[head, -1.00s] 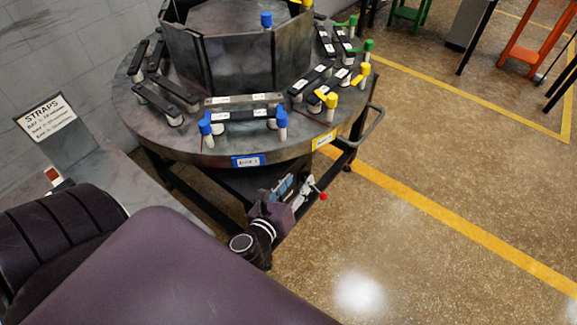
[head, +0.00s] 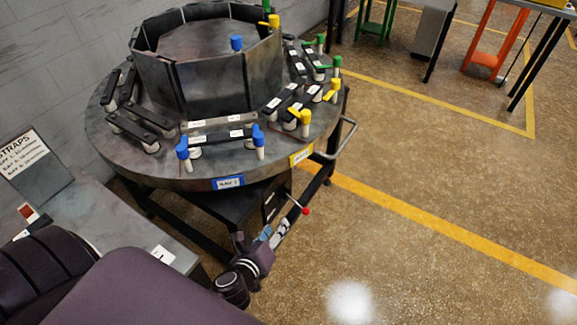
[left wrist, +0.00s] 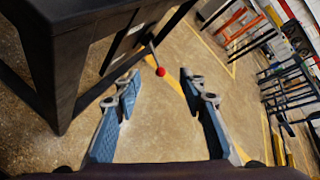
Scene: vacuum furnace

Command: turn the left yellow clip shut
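The left yellow clip (head: 305,120) stands on a pale post at the near right rim of the round table, by the end of a black strap. Its yellow top reaches left toward the strap; whether it lies over the strap is too small to tell. The other yellow clip (head: 335,88) stands farther back to its right. My left gripper (head: 275,234) is low beside the table, below its rim and well apart from the clip. In the left wrist view its blue-padded fingers (left wrist: 160,98) are spread with nothing between them. My right gripper is not in view.
The round table (head: 205,172) carries a raised walled ring (head: 190,75), several straps, and blue (head: 182,148) and green clips. A handle bar (head: 345,135) juts from its right side. A red-knobbed lever (head: 305,210) is beneath the rim.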

